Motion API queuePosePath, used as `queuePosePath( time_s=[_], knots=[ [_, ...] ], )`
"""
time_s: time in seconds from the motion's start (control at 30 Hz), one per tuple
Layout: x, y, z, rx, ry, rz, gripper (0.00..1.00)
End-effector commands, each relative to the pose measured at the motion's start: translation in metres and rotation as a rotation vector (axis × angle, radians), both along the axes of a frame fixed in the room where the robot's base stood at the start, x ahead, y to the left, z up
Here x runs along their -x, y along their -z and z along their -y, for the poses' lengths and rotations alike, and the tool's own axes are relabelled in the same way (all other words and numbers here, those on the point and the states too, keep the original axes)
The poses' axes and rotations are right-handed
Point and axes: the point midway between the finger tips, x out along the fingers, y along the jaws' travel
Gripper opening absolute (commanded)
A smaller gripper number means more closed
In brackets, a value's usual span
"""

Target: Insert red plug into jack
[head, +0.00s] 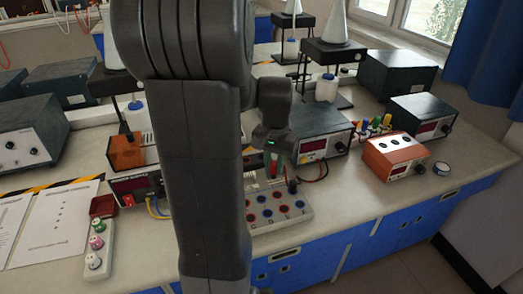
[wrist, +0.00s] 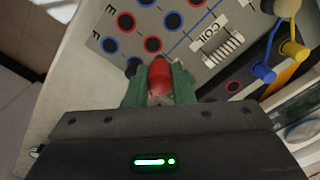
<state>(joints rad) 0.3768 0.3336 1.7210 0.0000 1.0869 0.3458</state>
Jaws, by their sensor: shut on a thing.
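My gripper (head: 280,160) is above the back part of a light grey jack board (head: 300,218) in the head view. In the wrist view, my gripper (wrist: 158,88) has its green fingers shut on the red plug (wrist: 157,76). The plug points toward the board (wrist: 180,52), which has rows of red and blue jacks and a part marked COIL.
Blue and yellow leads (wrist: 266,60) run to a unit beside the board. In the head view, an orange box (head: 396,155) stands to the right, and a power supply (head: 318,140) stands behind. Bare bench lies between board and orange box.

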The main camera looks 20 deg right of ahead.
Motion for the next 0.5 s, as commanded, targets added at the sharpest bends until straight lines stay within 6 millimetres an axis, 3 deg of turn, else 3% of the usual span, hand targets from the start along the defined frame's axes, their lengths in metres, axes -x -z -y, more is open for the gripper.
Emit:
queuePosePath(
  time_s=[0.27, 0.5],
  knots=[
    [0.062, 0.003, 0.014, 0.001, 0.033, 0.001, 0.0],
    [0.061, 0.044, 0.014, -0.001, 0.028, -0.001, 0.0]
  ],
)
